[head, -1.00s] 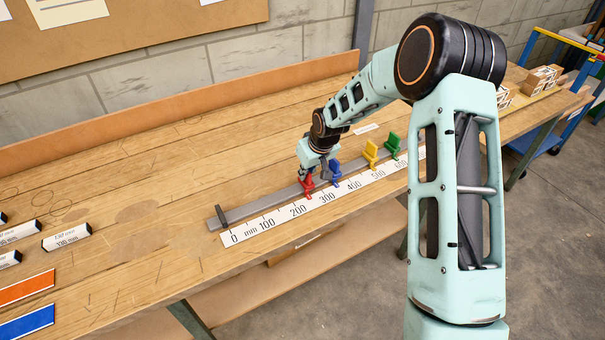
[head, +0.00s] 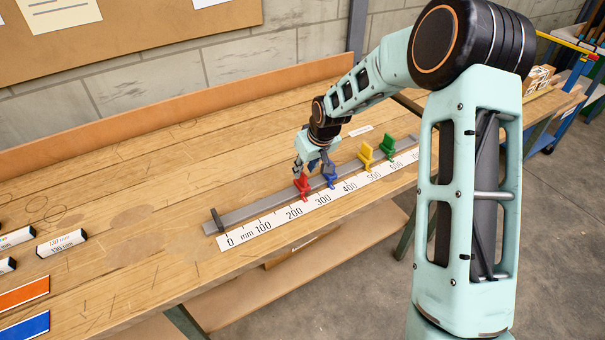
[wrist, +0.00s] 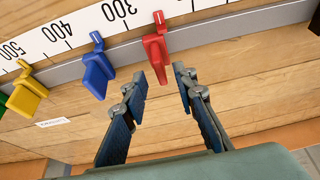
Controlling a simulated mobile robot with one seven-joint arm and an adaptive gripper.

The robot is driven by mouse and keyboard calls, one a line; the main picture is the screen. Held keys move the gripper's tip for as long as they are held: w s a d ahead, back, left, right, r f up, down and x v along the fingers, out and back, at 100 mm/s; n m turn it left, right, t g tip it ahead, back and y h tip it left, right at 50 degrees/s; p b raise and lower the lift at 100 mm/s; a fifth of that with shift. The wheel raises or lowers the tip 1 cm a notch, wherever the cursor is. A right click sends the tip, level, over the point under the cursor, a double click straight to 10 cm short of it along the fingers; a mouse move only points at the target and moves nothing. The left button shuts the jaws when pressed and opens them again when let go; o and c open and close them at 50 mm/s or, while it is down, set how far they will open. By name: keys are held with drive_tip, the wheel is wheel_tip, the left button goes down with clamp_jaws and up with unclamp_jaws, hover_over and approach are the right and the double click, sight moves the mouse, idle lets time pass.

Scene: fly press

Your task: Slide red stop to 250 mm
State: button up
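The red stop (head: 302,186) stands on the grey rail (head: 260,207) behind the white scale (head: 270,223). Its pointer is about midway between the 200 and 300 marks. It also shows in the wrist view (wrist: 157,48), with its pointer to the right of the 300 label. My gripper (wrist: 160,78) is open and empty. Its fingertips are just behind the red stop, one toward each side of it, and appear apart from it. The gripper also shows in the head view (head: 312,168). The blue stop (head: 329,175) is close to the right of the red one.
A yellow stop (head: 366,155) and a green stop (head: 387,148) stand farther right on the rail. A dark end piece (head: 217,220) is at the zero end. Labelled blocks (head: 62,242) lie at the left. The bench behind the rail is mostly clear.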

drive_tip(key=v, duration=0.7)
idle(0.3)
